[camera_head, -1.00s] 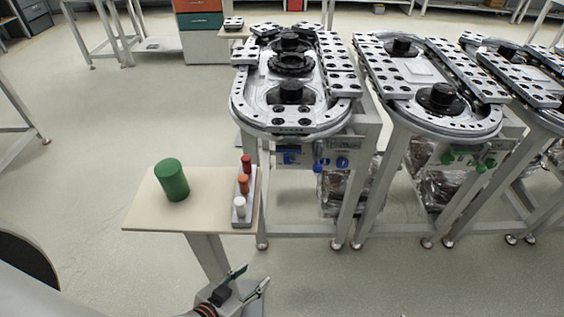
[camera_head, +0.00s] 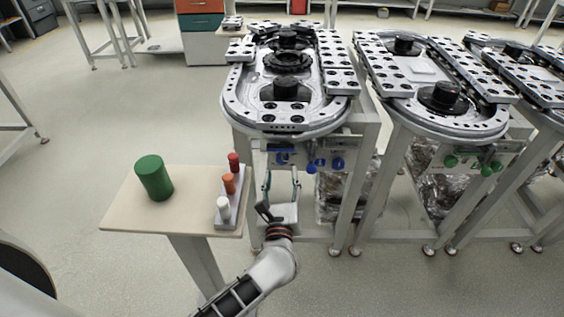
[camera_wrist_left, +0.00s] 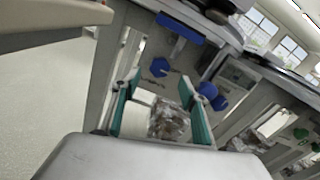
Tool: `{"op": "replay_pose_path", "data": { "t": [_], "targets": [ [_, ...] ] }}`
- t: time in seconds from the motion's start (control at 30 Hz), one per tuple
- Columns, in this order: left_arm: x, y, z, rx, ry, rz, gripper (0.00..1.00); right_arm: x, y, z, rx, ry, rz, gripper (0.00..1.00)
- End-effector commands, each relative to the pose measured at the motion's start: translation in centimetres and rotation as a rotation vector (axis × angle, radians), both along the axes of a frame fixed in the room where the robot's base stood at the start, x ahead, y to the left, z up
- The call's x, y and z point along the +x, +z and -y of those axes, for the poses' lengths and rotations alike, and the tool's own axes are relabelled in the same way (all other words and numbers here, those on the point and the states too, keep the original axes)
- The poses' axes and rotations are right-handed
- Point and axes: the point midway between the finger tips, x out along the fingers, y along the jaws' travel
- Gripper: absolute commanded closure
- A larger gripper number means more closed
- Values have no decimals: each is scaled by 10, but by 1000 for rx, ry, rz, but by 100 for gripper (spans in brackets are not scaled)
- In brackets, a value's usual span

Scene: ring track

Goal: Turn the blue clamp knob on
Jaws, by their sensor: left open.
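A panel under the nearest ring track bears several blue parts. The left blue knob (camera_head: 281,158) also shows in the left wrist view (camera_wrist_left: 160,67), ahead between the fingers. Further right are a middle blue knob (camera_head: 317,164) and a right blue knob (camera_head: 337,163). I cannot tell which one is the clamp knob. My left gripper (camera_head: 282,177) is open, with its green fingers pointing up toward the panel, just below the left knob. In the left wrist view the fingers (camera_wrist_left: 161,82) are spread with nothing held between them. My right gripper is not in view.
A small table (camera_head: 130,212) stands left of the arm, with a green cylinder (camera_head: 154,178) and a rack of red, orange and white pegs (camera_head: 229,184). The track's frame leg (camera_head: 350,205) stands right. A neighbouring track has green knobs (camera_head: 487,169). Open floor lies left.

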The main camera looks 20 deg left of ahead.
Motion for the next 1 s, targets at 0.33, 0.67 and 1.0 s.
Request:
{"op": "replay_pose_path", "data": {
  "t": [0.33,0.67,1.0],
  "targets": [
    [50,1,-15,8,0,2,56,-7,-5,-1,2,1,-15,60],
    [63,1,-19,7,-2,0,56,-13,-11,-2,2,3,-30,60],
    [62,1,-19,8,-2,0,95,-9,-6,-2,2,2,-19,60]
  ]
}}
